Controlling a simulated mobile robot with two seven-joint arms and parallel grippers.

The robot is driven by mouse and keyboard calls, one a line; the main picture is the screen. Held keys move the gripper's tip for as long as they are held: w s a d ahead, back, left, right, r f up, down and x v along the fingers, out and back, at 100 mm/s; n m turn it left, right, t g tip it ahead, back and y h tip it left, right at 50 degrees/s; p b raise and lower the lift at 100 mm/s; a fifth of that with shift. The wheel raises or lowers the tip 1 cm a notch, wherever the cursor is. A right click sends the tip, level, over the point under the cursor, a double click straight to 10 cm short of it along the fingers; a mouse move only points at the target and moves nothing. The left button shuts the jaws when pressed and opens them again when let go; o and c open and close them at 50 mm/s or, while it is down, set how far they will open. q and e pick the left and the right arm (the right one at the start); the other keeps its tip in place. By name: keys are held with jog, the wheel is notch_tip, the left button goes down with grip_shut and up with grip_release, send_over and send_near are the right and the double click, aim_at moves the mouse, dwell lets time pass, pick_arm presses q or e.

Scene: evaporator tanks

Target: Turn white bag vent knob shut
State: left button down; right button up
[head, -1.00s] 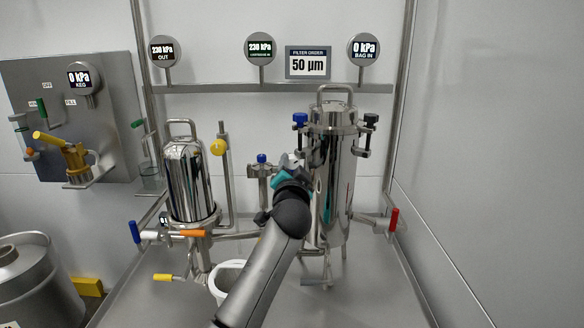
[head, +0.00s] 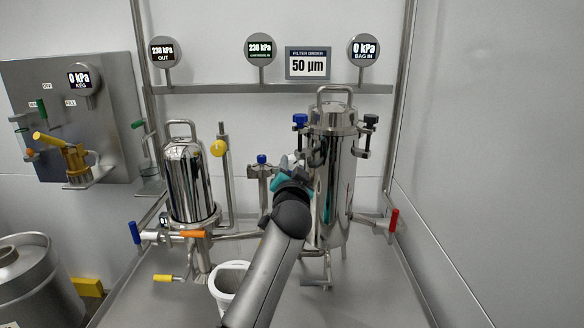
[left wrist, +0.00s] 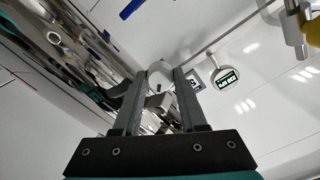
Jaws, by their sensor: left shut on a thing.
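My left gripper (head: 292,170) is at the left side of the tall steel bag filter housing (head: 335,185). In the left wrist view the two fingers (left wrist: 162,80) close around a pale, whitish piece (left wrist: 159,72), which appears to be the white vent knob. The fingers and wrist hide most of it in the head view, so its turned position cannot be read. The bag inlet gauge (head: 364,49) reads 0 kPa. My right gripper is not in view.
A smaller steel housing (head: 187,185) stands to the left. A blue-topped valve (head: 262,160) stands close beside my gripper. Blue and black clamp knobs flank the tall housing's lid. A white container (head: 229,277) sits below my forearm. A red-handled valve (head: 394,219) is at right.

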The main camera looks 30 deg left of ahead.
pick_arm(q)
jog(key=n, duration=0.4)
jog(key=shift+d+p, duration=0.1)
jog(key=shift+p, duration=0.3)
jog(key=shift+n, duration=1)
jog(key=shift+f+n+p, duration=0.1)
jog(key=shift+n+p, duration=0.8)
jog(key=shift+n, duration=0.8)
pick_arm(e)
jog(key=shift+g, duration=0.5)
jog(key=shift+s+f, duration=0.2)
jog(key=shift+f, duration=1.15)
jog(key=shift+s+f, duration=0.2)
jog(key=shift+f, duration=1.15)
pick_arm(q)
jog(key=c, duration=0.7)
grip_release()
jog(key=shift+c, duration=0.2)
jog(key=shift+s, duration=0.1)
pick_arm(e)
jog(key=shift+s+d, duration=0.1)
